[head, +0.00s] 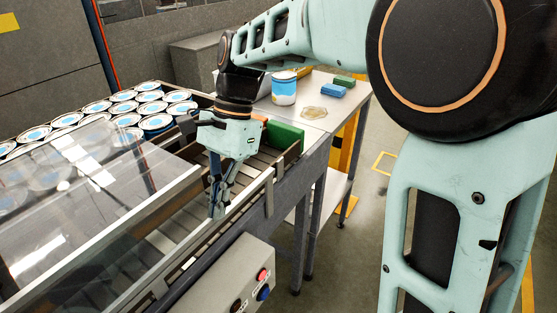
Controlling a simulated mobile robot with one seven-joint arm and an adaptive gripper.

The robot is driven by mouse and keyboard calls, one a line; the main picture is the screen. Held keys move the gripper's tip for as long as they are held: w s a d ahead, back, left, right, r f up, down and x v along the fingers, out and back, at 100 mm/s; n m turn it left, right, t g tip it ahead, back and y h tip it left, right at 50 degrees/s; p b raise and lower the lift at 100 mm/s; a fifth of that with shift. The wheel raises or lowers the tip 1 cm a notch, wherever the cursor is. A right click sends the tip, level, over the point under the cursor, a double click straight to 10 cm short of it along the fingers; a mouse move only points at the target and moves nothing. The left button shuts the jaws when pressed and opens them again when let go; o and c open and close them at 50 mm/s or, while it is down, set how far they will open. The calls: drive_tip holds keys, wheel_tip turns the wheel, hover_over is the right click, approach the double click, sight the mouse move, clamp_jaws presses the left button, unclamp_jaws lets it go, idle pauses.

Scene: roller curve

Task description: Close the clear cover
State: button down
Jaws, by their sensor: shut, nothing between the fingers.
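The clear cover (72,205) is a see-through panel with a grey metal frame, at the left in the head view. It lies tilted over part of the roller conveyor, and cans show through it. My gripper (217,213) points down just right of the cover's right frame edge, above the rollers near the conveyor's side rail. Its fingers are shut and empty. I cannot tell whether the fingertips touch the frame or the rail.
Several cans (122,97) with blue and white lids stand behind the cover. A green block (284,137) sits at the conveyor's far end. A control box (225,281) with buttons is in front.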

drive_tip(key=s+a, duration=0.7)
drive_tip(key=s, duration=0.2)
drive_tip(key=s+a, duration=0.7)
drive_tip(key=s, duration=0.2)
drive_tip(key=s+a, duration=0.7)
drive_tip(key=s, duration=0.2)
drive_tip(key=shift+s+a+p, duration=0.3)
drive_tip(key=shift+s+a, duration=0.05)
drive_tip(key=shift+s+r, duration=0.1)
